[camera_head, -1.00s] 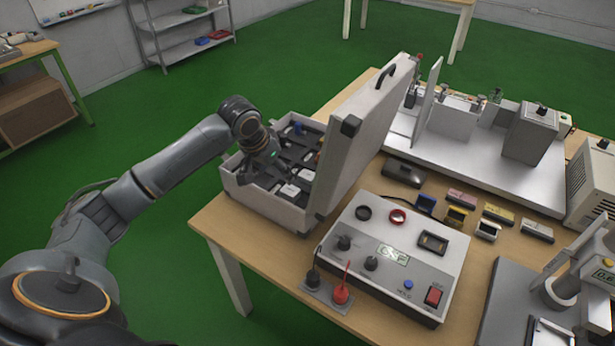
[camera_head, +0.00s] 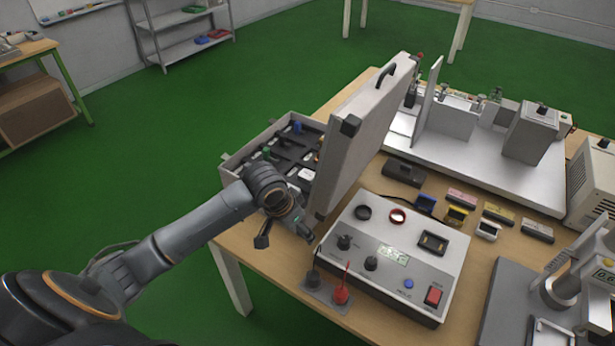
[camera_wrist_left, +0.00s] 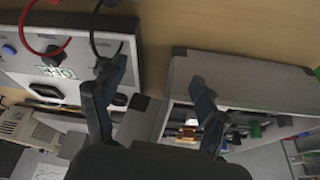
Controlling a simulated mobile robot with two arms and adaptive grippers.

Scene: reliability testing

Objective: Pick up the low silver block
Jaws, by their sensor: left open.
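My left gripper (camera_head: 285,237) is open and empty at the near edge of the table, in front of the open case (camera_head: 238,172) and left of the control box. Its two spread fingers also show in the left wrist view (camera_wrist_left: 155,85), with nothing between them. A small silver block (camera_head: 488,230) lies on the table among several small coloured blocks, well to the right of the gripper. Another pale silvery block (camera_head: 306,174) sits inside the case. I cannot tell which is the low silver block. My arm hides the case's near part. My right gripper is not in view.
The case's raised lid (camera_head: 362,140) stands as a wall right of the gripper. A white rig (camera_head: 480,150) fills the table's back.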

